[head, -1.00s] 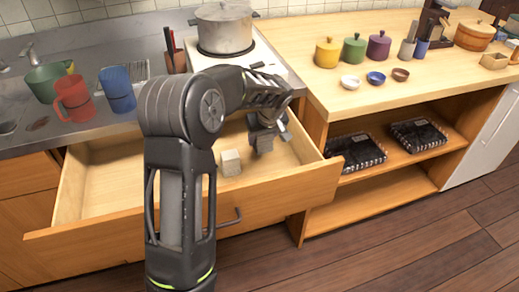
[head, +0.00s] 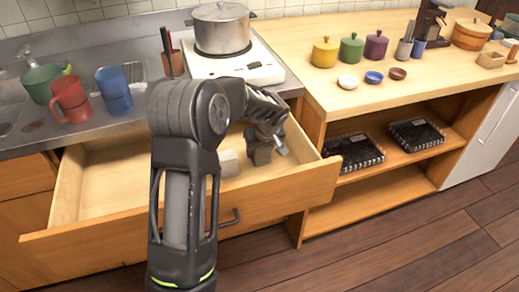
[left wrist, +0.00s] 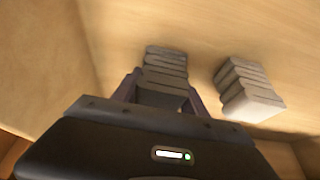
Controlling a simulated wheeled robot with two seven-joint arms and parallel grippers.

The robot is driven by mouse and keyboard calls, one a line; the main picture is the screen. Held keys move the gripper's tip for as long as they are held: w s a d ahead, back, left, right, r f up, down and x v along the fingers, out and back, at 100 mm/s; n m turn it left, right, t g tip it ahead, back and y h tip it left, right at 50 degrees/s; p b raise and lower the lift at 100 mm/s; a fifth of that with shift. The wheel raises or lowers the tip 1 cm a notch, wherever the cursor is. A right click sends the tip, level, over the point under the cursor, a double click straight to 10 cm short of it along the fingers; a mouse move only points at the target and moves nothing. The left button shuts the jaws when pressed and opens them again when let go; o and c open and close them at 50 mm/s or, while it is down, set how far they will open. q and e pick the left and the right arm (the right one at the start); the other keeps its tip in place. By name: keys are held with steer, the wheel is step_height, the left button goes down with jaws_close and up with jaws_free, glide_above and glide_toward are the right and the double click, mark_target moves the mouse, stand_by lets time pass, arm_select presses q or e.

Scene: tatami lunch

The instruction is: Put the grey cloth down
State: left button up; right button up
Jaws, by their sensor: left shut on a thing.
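My left gripper (head: 265,146) reaches down inside the open drawer, near its right end. It is shut on the grey cloth, a folded, layered bundle that shows between and beyond the fingers in the left wrist view (left wrist: 166,62). The open drawer (head: 110,180) has a pale wooden floor. A lighter folded bundle (head: 229,163) lies on that floor just left of the gripper; it also shows right of the held cloth in the left wrist view (left wrist: 246,92). I cannot tell whether the held cloth touches the floor. My right gripper is not in view.
The drawer's left part is empty. Its front panel (head: 110,238) and side walls surround the gripper. A pot (head: 222,32) stands on the stove above. Red (head: 69,98) and blue (head: 114,92) mugs stand by the sink. Small lidded pots and bowls stand on the right counter.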

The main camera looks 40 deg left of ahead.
arm_select(q)
steer(key=o, duration=1.2)
steer(key=shift+r+p, duration=0.15)
steer(key=shift+p, duration=0.2)
steer(key=v, duration=1.2)
